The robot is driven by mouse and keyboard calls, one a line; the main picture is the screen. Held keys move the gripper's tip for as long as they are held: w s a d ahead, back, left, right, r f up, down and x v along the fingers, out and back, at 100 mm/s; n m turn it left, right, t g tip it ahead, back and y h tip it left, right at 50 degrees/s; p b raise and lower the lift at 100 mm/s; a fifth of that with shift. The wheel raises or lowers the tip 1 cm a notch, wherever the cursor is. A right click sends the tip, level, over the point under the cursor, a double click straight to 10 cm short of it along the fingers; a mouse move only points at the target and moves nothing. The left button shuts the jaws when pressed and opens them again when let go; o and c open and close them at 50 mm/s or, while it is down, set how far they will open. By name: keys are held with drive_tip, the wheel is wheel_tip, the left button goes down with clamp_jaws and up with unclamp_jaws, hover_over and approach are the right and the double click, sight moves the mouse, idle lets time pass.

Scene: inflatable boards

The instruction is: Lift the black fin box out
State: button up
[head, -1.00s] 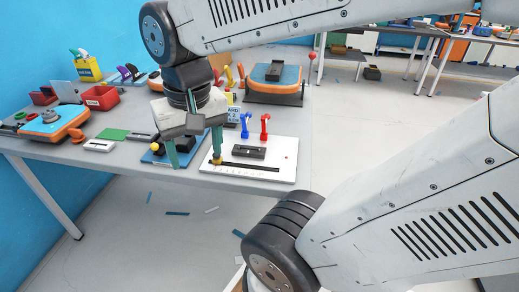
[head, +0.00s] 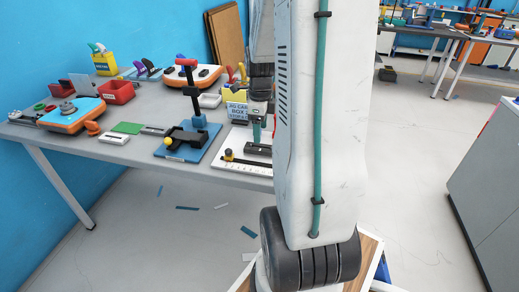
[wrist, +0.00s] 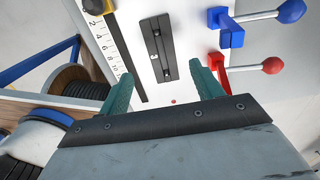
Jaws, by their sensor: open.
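The black fin box (wrist: 157,42) is a slim dark bar with a long slot, lying on a white board (wrist: 190,30) with a ruler strip. In the head view the fin box (head: 258,149) shows only partly, its right end hidden by my arm. My gripper (wrist: 160,80) is open and empty, its two teal fingers either side of the near end of the box. In the head view my gripper (head: 257,128) hangs just over the board. A blue clamp (wrist: 235,25) and a red clamp (wrist: 235,62) stand right of the box in the wrist view.
A blue-based fixture (head: 189,150) with a black upright stands left of the board. Orange-and-blue devices and red bins stand farther left and back.

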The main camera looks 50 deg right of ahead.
sight(261, 148)
drive_tip(key=f, duration=0.6)
drive_tip(key=shift+d+f, duration=0.2)
drive_tip(key=shift+f, duration=0.2)
drive_tip(key=c, duration=1.1)
